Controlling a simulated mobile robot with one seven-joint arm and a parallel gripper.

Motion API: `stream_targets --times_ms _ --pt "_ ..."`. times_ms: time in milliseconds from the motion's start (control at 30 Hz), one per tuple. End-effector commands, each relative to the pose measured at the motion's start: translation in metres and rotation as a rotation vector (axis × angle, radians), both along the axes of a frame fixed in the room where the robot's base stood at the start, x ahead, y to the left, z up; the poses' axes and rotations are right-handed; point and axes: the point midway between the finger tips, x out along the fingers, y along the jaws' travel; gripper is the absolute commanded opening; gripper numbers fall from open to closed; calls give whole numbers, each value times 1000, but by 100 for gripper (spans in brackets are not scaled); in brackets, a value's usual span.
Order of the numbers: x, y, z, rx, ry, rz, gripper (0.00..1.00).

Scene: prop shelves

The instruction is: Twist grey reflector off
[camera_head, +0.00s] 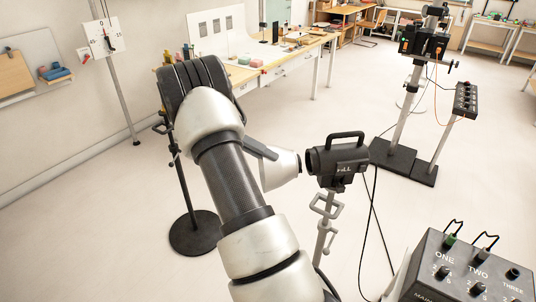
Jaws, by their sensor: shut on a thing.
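The grey reflector (281,171) is a pale cone in the middle of the view. Its wide end faces left, toward my arm, and its narrow end points at the front of a black lamp (338,161) on a stand. The two ends are very close; I cannot tell whether they touch. My gripper (265,152) shows only as a dark finger along the reflector's upper left edge. It is shut on the reflector; my arm hides the rest of the gripper.
A black ribbed object stands behind my arm, above a round black base (195,233). A control box (465,275) with knobs is at the lower right. Cables hang beside the lamp stand (325,225). Another equipment stand (405,110) is at the upper right. Open floor lies between.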

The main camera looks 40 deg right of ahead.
Motion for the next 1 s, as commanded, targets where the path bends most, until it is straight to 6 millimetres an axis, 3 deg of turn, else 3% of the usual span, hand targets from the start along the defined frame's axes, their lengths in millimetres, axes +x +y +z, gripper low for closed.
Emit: stream_targets --times_ms 367,1000 --pt "1 2 1 -2 0 0 0" --pt "17 29 0 -1 1 1 0"
